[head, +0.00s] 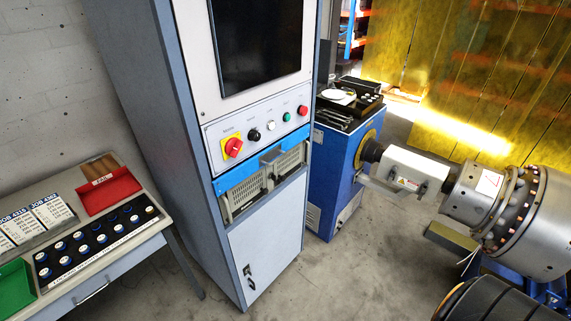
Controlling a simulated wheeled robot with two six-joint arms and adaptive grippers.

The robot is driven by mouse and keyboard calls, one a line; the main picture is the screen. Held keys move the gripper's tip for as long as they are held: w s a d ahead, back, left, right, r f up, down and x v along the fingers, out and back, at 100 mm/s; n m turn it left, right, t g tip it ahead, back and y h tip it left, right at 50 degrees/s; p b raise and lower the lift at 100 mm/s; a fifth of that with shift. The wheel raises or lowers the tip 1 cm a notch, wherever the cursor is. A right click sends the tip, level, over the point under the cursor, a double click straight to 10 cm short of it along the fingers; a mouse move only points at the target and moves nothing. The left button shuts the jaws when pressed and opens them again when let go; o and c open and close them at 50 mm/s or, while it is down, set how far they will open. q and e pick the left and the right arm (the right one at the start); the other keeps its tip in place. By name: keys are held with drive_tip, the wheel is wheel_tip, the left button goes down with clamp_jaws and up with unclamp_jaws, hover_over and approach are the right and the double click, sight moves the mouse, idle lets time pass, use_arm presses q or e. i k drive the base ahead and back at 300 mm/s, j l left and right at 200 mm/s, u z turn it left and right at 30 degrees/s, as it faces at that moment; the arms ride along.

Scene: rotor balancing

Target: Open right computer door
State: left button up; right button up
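A tall grey-blue cabinet (165,130) stands in the middle of the head view. Under the strip are two beige, grilled computer fronts, a left one (242,202) and a right one (288,166). Neither of my grippers is in view.
A white lower door (268,245) fills the cabinet's base. A table with a red bin (108,192) and green bin (15,288) stands left. A blue machine (335,175) and large metal rotor (535,220) stand right. Grey floor (350,270) is clear before the cabinet.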

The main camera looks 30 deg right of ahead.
sight(290, 164)
drive_tip(key=l, duration=0.45)
drive_tip(key=i+l+z, duration=0.1)
drive_tip(key=l, duration=0.35)
drive_tip(key=i+l, duration=0.1)
drive_tip(key=l, duration=0.35)
drive_tip(key=l+z, duration=0.1)
drive_tip(key=l, duration=0.35)
drive_tip(key=i+l+z, duration=0.1)
drive_tip(key=l, duration=0.35)
drive_tip(key=i+l, duration=0.15)
drive_tip(key=l, duration=0.25)
drive_tip(key=i+l+z, duration=0.1)
drive_tip(key=l, duration=0.35)
